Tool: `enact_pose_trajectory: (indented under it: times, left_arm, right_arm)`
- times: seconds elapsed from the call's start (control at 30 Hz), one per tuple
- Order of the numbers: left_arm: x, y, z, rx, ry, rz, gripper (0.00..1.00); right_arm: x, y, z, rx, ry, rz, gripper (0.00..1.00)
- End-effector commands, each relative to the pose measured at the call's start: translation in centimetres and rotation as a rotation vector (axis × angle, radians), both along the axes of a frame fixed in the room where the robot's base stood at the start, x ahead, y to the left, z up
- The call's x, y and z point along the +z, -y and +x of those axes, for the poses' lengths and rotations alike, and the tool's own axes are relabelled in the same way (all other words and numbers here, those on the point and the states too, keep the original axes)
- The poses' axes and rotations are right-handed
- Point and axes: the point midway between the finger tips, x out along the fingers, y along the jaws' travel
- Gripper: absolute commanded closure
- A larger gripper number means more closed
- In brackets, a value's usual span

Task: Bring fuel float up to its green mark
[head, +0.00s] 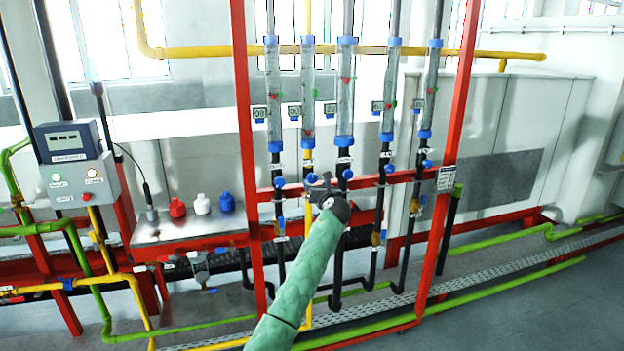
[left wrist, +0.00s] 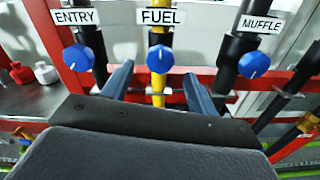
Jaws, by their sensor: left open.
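The fuel tube (head: 308,95) is the second clear tube from the left, above a yellow pipe. A small reddish float (head: 308,133) shows low in it; its green mark is too small to place surely. The blue fuel knob (left wrist: 160,60) sits under the FUEL label (left wrist: 161,17); it also shows in the head view (head: 311,178). My left gripper (head: 322,185) is at the knob row. In the left wrist view its fingers (left wrist: 157,85) are open, either side of the yellow pipe just below the knob. Nothing is between them except the pipe behind. My right gripper is not in view.
The ENTRY knob (left wrist: 78,58) and MUFFLE knob (left wrist: 254,64) flank the fuel knob closely. Red frame posts (head: 245,120) stand on both sides of the tubes. A grey control box (head: 80,180) is at the left, and small bottles (head: 202,204) stand on a metal shelf.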

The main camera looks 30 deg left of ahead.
Motion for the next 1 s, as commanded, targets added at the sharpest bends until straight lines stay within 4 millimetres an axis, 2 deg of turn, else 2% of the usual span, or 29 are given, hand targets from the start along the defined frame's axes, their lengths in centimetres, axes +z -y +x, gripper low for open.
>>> enact_pose_trajectory:
  times: [0.33,0.53,0.8,1.0]
  left_arm:
    - [0.2,-3.5,3.0,0.001,-0.001,-0.001,0.41]
    - [0.0,-4.3,3.7,0.0,0.0,-0.001,0.41]
    - [0.0,-4.4,3.7,0.0,0.002,-0.001,0.41]
    - [0.0,-4.4,3.7,0.0,0.001,-0.002,0.81]
  right_arm:
    - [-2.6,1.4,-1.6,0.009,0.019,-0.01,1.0]
    - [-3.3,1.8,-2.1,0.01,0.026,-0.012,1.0]
    - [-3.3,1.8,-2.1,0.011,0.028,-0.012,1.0]
    - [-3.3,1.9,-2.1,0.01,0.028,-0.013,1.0]
